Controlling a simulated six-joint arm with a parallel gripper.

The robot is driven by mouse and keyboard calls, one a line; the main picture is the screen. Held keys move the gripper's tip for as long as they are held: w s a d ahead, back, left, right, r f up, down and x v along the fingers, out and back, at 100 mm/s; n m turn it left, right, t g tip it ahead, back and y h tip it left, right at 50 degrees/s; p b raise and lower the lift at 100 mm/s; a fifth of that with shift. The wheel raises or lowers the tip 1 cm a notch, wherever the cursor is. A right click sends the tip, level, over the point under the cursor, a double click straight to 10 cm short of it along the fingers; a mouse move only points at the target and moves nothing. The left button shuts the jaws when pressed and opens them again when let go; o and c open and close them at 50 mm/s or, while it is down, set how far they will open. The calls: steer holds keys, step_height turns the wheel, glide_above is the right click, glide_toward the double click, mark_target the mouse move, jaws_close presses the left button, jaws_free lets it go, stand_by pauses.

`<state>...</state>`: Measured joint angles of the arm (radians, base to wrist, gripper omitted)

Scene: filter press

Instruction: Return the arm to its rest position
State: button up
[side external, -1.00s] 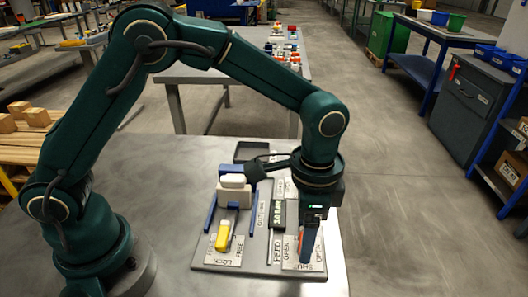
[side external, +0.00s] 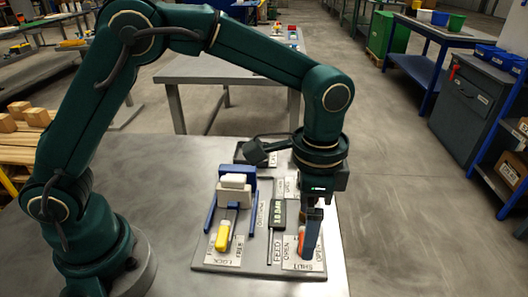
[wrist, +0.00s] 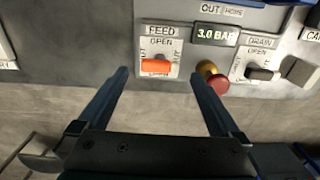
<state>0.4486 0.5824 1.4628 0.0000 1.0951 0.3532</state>
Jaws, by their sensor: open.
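My gripper (side external: 312,222) hangs fingers down over the front right of the press panel (side external: 207,262). In the wrist view my gripper (wrist: 161,78) shows two dark blue fingers wide apart with nothing between them. The orange feed lever (wrist: 157,66) lies crosswise on its plate, beyond the fingertips and apart from them. In the side view a bit of orange (side external: 301,232) shows beside the fingers, which partly hide it.
The display (wrist: 215,35) reads 3.0 BAR. A red knob (wrist: 218,84) and dark drain lever (wrist: 262,74) are right of the feed lever. A yellow-handled lever (side external: 223,237) and white block (side external: 233,181) stand on the panel's left. The air above the panel is open.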

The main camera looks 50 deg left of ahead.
steer(key=shift+r, duration=1.1)
steer(key=shift+w+a+r, duration=0.15)
steer(key=shift+w+r, duration=0.05)
steer(key=shift+r, duration=0.05)
steer(key=s+a+r+n+t, duration=0.3)
steer(key=a+r+n+t, duration=0.1)
steer(key=a+r, duration=0.5)
steer(key=s+a+f+n+t, duration=0.1)
steer(key=s+a+f+n, duration=0.2)
steer(key=s, duration=0.6)
steer(key=shift+s+a+n+t, duration=0.15)
steer(key=shift+a+n+t, duration=0.15)
steer(key=shift+a+n, duration=0.65)
